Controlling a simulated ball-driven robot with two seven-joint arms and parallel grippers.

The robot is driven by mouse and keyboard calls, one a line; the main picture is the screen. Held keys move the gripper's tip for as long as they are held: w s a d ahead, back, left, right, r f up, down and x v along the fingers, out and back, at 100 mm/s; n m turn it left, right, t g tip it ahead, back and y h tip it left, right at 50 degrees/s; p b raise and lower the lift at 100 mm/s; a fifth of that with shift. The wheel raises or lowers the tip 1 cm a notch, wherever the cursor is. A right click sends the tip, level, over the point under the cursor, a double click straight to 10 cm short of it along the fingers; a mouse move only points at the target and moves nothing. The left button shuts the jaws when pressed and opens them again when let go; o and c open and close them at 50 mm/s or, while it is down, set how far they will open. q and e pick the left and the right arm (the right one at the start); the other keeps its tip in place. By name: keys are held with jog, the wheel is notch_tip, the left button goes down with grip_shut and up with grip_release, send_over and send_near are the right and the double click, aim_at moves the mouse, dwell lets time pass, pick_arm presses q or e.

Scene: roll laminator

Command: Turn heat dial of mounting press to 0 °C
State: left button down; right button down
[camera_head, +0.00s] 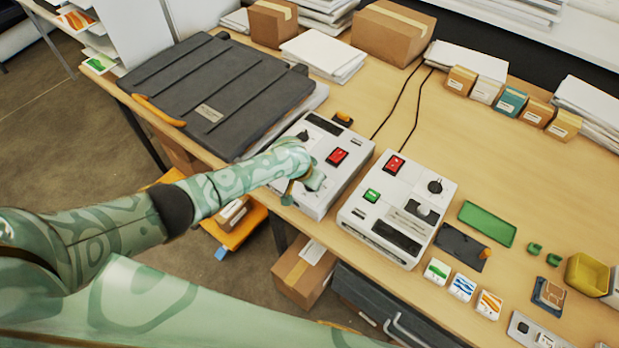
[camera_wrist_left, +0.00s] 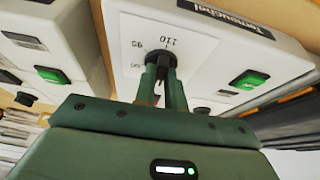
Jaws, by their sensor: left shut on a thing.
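The dial (camera_wrist_left: 158,57) is a small dark knob on a white panel in the left wrist view, with the figures 95 and 110 printed around it. My left gripper (camera_wrist_left: 164,68) is shut on this dial, one green finger on each side. The dial's pointer is hard to make out. In the head view my left gripper (camera_head: 307,183) reaches down onto the left white control unit (camera_head: 323,207), and hides the dial there. The large dark press (camera_head: 250,75) with an orange handle lies beside this unit. My right gripper is not in view.
A second white control unit (camera_head: 362,232) stands close on the right. A red switch (camera_head: 337,157) is near my gripper. A green tray (camera_head: 487,223), small boxes and several cards are further right. Cartons (camera_head: 393,32) and paper stacks line the back.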

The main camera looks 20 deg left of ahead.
pick_arm(q)
jog(key=c, duration=1.5)
grip_release()
jog(key=shift+o, duration=0.2)
jog(key=p+v, duration=0.5)
jog(key=v, duration=1.1)
jog(key=shift+p, duration=0.4)
jog(key=shift+r, duration=0.1)
